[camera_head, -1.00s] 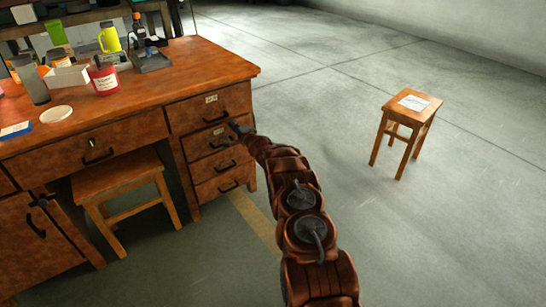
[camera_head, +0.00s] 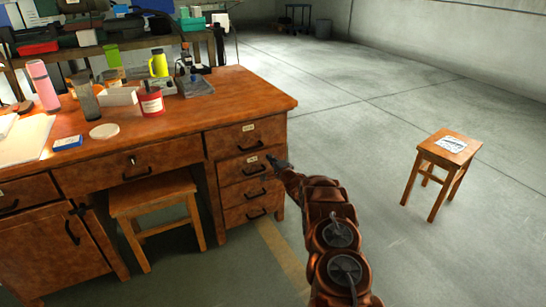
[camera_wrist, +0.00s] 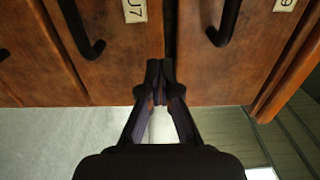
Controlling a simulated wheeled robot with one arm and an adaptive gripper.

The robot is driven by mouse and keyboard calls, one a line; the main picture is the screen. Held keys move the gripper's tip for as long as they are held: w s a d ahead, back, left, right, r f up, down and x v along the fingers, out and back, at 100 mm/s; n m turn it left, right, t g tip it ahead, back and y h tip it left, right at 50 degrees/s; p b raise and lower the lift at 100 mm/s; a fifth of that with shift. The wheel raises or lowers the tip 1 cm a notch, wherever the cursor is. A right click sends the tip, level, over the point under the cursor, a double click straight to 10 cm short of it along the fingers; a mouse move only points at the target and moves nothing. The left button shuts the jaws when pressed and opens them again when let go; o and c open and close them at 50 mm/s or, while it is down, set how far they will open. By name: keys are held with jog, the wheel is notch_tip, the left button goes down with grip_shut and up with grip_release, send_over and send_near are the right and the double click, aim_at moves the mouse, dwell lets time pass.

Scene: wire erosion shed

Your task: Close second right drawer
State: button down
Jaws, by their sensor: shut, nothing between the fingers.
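The second right drawer (camera_head: 234,171) is below the large top drawer (camera_head: 229,140) in the desk's right column. It has a dark bar handle and a small label. In the wrist view, which is turned sideways, its front (camera_wrist: 117,78) is left of the top drawer's front (camera_wrist: 251,79). A narrow dark gap separates them. The second drawer looks nearly flush; I cannot tell whether it stands out slightly. My gripper (camera_head: 275,163) is at this drawer's upper right end. Its fingertips (camera_wrist: 160,68) are together and empty, at the drawer's edge beside the gap. Contact is unclear.
A wooden stool (camera_head: 153,191) stands under the desk (camera_head: 190,113), left of the drawers. Another stool (camera_head: 432,157) with a paper on it stands apart at the right. Bottles and boxes are on the desktop. The floor (camera_head: 345,115) between desk and right stool is clear.

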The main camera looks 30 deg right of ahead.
jog(key=s+p, duration=0.1)
jog(key=s, duration=0.9)
jog(key=shift+s+f, duration=0.15)
